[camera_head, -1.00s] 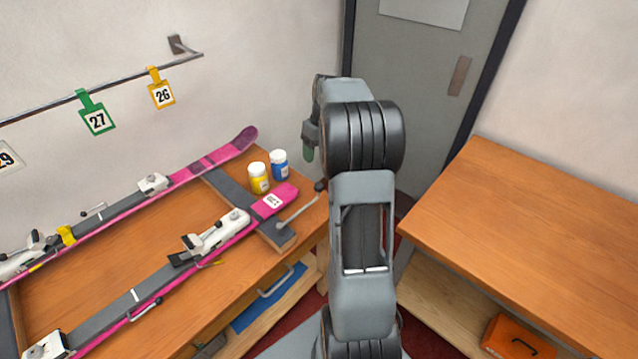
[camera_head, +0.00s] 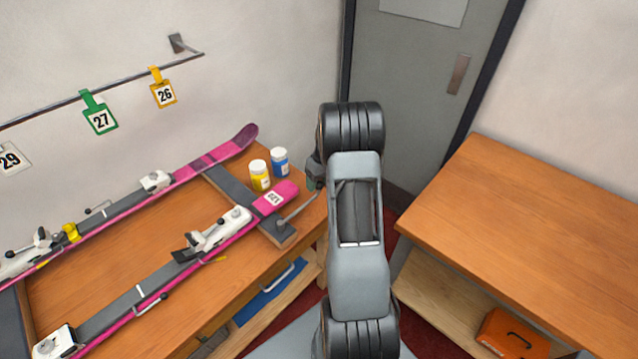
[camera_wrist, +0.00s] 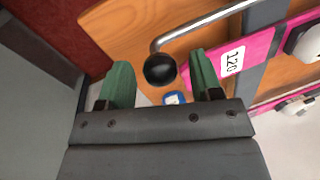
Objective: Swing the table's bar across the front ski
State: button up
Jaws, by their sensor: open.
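The table's bar (camera_head: 300,210) is a thin bent metal rod. It is pivoted on the dark crosspiece at the table's right end and points away from the front ski, beside its tip. The front ski (camera_head: 165,278) is pink and dark grey with a label reading 120; its pink tip also shows in the wrist view (camera_wrist: 258,48). The bar's black knob (camera_wrist: 160,69) appears between the green fingertips of my gripper (camera_wrist: 158,78). The fingers are open, with gaps on both sides of the knob. In the head view my gripper (camera_head: 313,180) is partly hidden behind my arm.
A rear pink ski (camera_head: 215,158) lies behind the front one. A yellow jar (camera_head: 260,177) and a blue jar (camera_head: 280,163) stand close to my gripper. Number tags hang from a wall rail (camera_head: 130,78). Another wooden bench (camera_head: 520,230) stands at right; red floor shows between.

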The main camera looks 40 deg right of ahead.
jog(key=shift+a+f, duration=0.15)
jog(key=shift+f, duration=0.4)
grip_shut()
